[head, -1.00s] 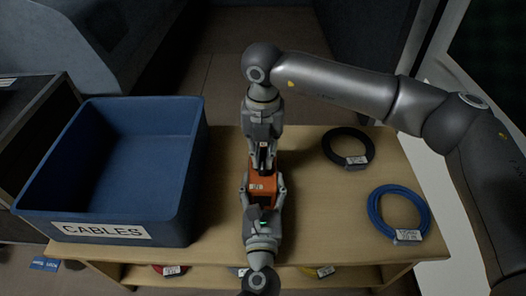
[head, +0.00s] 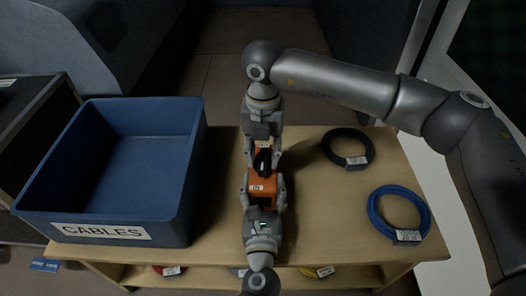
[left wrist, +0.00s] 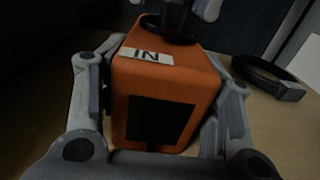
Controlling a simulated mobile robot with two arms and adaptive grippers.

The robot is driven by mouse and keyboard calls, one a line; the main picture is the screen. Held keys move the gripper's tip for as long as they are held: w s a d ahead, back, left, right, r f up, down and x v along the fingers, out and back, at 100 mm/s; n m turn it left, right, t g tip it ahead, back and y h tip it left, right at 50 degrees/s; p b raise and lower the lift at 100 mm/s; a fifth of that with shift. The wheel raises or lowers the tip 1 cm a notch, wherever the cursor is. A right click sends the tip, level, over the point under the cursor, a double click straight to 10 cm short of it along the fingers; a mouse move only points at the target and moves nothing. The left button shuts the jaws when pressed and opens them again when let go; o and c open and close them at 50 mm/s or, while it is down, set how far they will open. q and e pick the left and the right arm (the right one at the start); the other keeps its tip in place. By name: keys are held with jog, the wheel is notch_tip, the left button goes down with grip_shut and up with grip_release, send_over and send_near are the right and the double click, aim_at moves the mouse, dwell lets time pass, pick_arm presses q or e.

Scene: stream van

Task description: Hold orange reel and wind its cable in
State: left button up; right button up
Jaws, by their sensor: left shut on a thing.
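The orange reel (head: 265,189) is a boxy case held above the table near its middle. My left gripper (head: 263,181) is shut on it from the near side, with a finger on each side. The left wrist view shows the reel (left wrist: 190,75) close up, with a white "IN" label, a dark rectangular panel on its near face and a black crank part (left wrist: 174,18) on top. No loose cable from the reel is visible.
A blue bin (head: 178,212) labelled "CABLES" stands empty on the left of the wooden table (head: 315,215). A black cable coil (head: 334,138) and a blue cable coil (head: 376,216) lie on the right. More coils sit on the lower shelf, including a yellow one (head: 311,272).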

aim_at(263, 156)
notch_tip(263, 156, up, 12)
jog(key=shift+f, duration=0.2)
dwell(0.4)
pick_arm(q)
jog(key=o, duration=1.2)
